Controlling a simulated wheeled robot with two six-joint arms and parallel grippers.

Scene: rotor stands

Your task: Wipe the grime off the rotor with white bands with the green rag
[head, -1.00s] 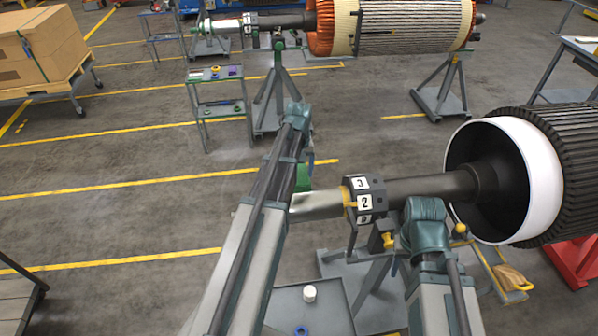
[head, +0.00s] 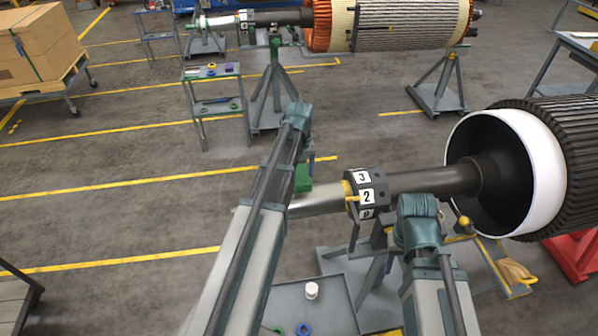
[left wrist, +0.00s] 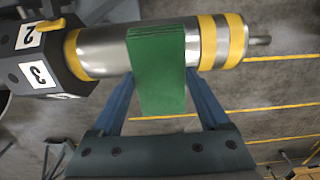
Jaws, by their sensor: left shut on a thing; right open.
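The near rotor has a black ribbed body (head: 560,150) with a broad white band (head: 545,165) and a dark shaft (head: 435,180) ending in a silver stub (head: 318,201). In the left wrist view, the silver stub (left wrist: 105,50) has yellow bands. My left gripper (left wrist: 160,85) is shut on the folded green rag (left wrist: 157,72). The rag lies across the stub, seemingly against it; exact contact is unclear. The rag also shows beside my left arm in the head view (head: 303,180). My right gripper's fingers are hidden. I cannot make out grime.
A numbered collar (head: 366,196) sits on the shaft above a grey stand. A low tray (head: 335,300) holds a white pot (head: 311,290) and a blue ring (head: 303,329). An orange and cream rotor (head: 400,25) stands further back.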

